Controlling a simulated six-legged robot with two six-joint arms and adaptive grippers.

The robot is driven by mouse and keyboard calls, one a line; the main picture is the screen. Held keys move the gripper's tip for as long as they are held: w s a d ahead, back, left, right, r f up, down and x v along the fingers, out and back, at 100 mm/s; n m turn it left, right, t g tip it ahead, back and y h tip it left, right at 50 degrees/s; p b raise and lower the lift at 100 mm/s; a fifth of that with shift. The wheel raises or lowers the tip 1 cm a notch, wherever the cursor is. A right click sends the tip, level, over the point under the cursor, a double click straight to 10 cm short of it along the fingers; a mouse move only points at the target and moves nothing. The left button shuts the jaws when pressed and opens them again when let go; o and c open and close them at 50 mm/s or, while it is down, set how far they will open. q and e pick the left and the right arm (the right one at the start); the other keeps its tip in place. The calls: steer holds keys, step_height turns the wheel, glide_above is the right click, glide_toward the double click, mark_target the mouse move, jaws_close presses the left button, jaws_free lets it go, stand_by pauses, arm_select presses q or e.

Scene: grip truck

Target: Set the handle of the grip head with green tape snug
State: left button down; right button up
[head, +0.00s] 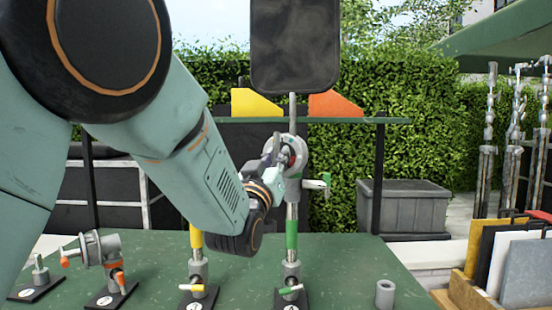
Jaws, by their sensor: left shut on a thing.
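A short grey handle with green (320,183) sticks out to the right just below the disc. My left gripper (279,165) reaches in from the left at the disc's front left and is shut on part of the head, seemingly its handle. The fingers and arm hide the exact contact. My right gripper is not in view.
A yellow-taped stand (197,240) stands left, partly behind my arm. An orange-taped head (103,252) and a small stand (39,273) are farther left on the green table (345,265). A grey cylinder (385,293) is at right. A shelf (350,121) holds yellow and orange wedges behind.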

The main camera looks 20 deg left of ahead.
arm_select(q)
steer(key=c, duration=1.2)
jaws_free()
steer(key=v, duration=1.2)
